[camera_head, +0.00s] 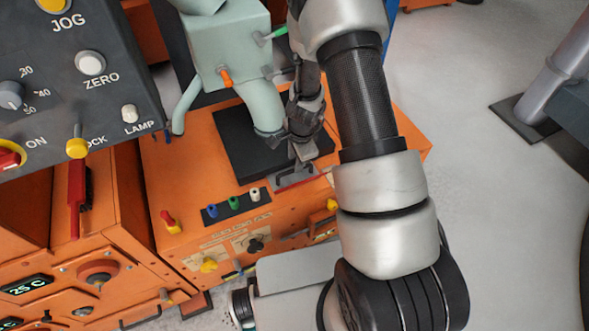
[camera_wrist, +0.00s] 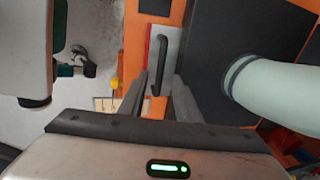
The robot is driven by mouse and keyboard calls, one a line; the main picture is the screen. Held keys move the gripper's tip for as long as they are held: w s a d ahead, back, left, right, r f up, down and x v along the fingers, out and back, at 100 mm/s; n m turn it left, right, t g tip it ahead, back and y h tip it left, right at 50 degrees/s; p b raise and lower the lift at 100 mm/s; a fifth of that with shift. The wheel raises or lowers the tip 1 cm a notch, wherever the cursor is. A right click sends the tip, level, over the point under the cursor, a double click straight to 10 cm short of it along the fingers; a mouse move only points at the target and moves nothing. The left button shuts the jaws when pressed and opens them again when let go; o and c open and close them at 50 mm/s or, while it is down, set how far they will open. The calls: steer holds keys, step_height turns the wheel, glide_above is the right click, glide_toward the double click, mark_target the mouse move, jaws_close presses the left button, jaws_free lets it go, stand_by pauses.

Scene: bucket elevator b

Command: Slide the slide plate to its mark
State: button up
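The slide plate (camera_wrist: 168,42) is a light grey plate with a dark upright bar handle (camera_wrist: 158,65). It lies on the orange bench top beside a black square base. A red strip (camera_wrist: 151,48) shows along the plate's left edge in the wrist view; I cannot tell if this is the mark. In the head view the plate (camera_head: 296,178) is partly hidden by my gripper (camera_head: 303,152). In the wrist view my gripper (camera_wrist: 160,84) is open, its fingers on either side of the handle's near end. I see gaps at both sides; contact is not visible.
A pale green machine (camera_head: 230,50) with a spout (camera_head: 259,115) stands on the black base (camera_head: 240,150), close left of my gripper. Several coloured knobs (camera_head: 233,202) line the bench front. A grey control panel (camera_head: 75,80) is at the left. Open floor (camera_head: 480,190) lies right.

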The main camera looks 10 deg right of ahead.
steer(key=f, duration=0.2)
steer(key=w+f+b, duration=0.1)
steer(key=f, duration=0.2)
steer(key=shift+a, duration=0.1)
jaws_close()
